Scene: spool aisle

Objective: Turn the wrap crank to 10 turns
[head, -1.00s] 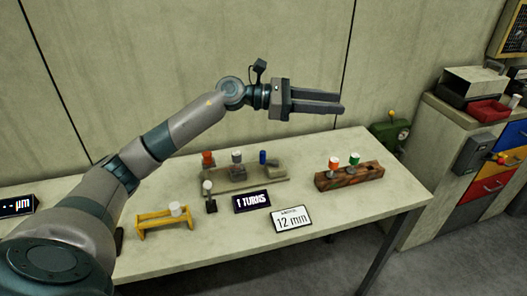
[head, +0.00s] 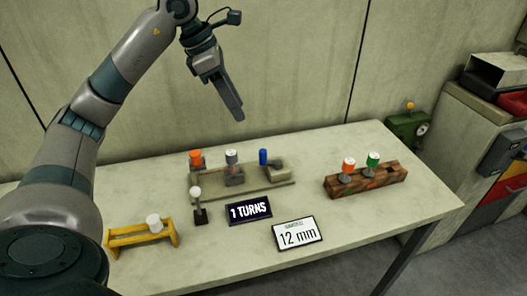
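A low winding fixture (head: 262,189) stands on the table with an orange-topped spool (head: 196,160), a grey post with a pale top (head: 233,170) and an upright blue handle (head: 263,157) at its right end. I cannot tell for sure which part is the wrap crank. A white-knobbed lever (head: 197,204) stands at its front left. The dark display (head: 249,211) beside it reads "1 TURNS". My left gripper (head: 238,114) hangs above and behind the fixture, fingers pointing down, touching nothing. Its fingers overlap in view, so their gap is unclear. My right gripper is out of view.
A sign (head: 299,234) reading "12 mm" stands at the table front. A wooden block (head: 366,182) holds orange and green spools at the right. A yellow stand (head: 140,237) with a white piece is at front left. A wall is behind; a green device (head: 408,131) stands beyond the table.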

